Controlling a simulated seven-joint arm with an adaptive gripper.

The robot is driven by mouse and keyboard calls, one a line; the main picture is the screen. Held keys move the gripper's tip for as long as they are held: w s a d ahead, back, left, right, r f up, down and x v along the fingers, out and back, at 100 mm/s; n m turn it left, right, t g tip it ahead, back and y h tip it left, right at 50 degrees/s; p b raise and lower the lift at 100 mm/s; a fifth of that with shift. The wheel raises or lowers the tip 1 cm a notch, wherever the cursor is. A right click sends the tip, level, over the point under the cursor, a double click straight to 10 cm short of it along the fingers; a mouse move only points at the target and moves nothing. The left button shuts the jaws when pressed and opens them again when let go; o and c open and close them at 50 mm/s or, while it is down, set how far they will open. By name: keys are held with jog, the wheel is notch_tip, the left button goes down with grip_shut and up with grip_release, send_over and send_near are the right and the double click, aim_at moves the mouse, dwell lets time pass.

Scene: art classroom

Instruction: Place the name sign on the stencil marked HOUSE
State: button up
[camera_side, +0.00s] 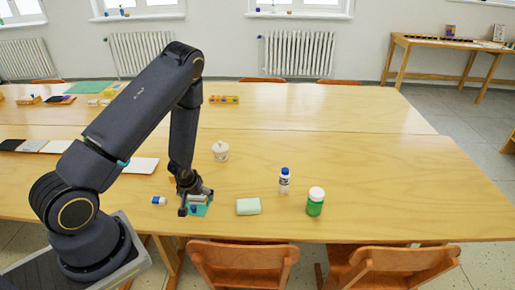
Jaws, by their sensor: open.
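My gripper (195,204) is low over the front part of the wooden table, pointing down with its fingers apart. A teal flat piece (203,211) lies on the table under it and is partly covered by the fingers. It may be the stencil, but no marking can be read on it. A small pale item (198,199) shows between or behind the fingers; it may be the name sign, but I cannot tell. A small dark blue item also shows there. Whether the gripper touches any of these is hidden.
A small blue-and-white item (159,200) lies left. A white lidded pot (220,151) stands behind. The table's right part (400,185) is clear.

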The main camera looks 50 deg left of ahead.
jog(key=d+r+m+t+h, duration=0.1)
jog(key=d+r, duration=0.3)
jog(key=r, duration=0.6)
jog(key=s+d+r+m, duration=0.1)
jog(key=d+r+m, duration=0.1)
jog(key=d+r, duration=0.5)
jog(key=d+r+m+t+h, duration=0.1)
jog(key=d+r, duration=0.1)
jog(key=r, duration=1)
jog(key=s+d+r+m+h, duration=0.1)
jog(key=s+d+r+m, duration=0.4)
jog(key=s+r, duration=0.5)
jog(key=shift+d+r, duration=0.15)
jog(key=shift+d, duration=0.45)
